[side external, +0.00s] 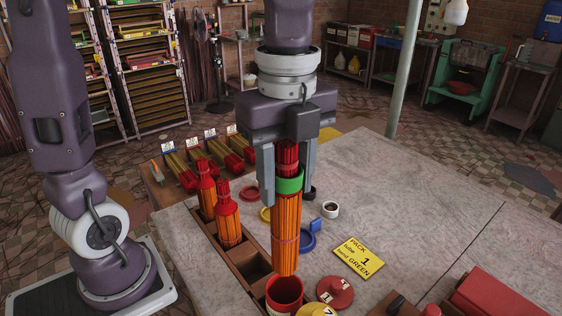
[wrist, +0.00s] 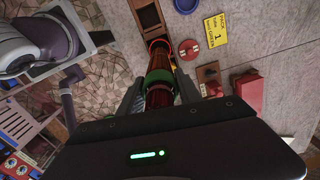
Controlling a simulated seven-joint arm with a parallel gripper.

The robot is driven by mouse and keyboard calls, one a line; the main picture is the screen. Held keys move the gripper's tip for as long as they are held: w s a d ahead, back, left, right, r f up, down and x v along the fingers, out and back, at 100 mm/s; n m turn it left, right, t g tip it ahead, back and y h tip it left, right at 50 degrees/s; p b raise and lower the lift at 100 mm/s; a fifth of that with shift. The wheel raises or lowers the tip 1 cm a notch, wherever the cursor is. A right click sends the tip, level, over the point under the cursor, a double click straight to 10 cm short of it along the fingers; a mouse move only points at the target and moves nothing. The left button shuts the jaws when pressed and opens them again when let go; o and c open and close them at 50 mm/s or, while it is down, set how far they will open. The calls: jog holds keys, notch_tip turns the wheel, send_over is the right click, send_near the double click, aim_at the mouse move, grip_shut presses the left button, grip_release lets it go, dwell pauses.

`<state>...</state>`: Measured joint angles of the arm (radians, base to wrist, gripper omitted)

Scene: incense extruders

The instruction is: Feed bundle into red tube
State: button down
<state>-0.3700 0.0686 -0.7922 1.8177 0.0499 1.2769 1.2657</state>
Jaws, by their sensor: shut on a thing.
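My gripper (side external: 288,192) is shut on a bundle (side external: 285,238) of orange sticks with red tops and a green band (side external: 289,185) around its upper part. The bundle hangs upright, with a thin tie lower down. The red tube (side external: 284,295) stands open-topped directly below, near the bottom edge of the side view. The bundle's lower end is at about the height of the tube's rim; I cannot tell whether it is inside. In the wrist view the bundle (wrist: 159,97) points toward the red tube's rim (wrist: 153,43), and the green band sits between the fingers.
Two more bundles (side external: 228,222) stand in a wooden rack (side external: 245,257) left of my gripper, beside empty slots. A yellow card (side external: 359,257) reads "PACK 1 tube band GREEN". A red lid (side external: 336,292) lies right of the tube.

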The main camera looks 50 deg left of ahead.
aim_at(285, 250)
jog(key=shift+f, duration=4.8)
jog(key=shift+f, duration=6.45)
jog(key=c, duration=0.7)
grip_release()
jog(key=shift+r, duration=4.05)
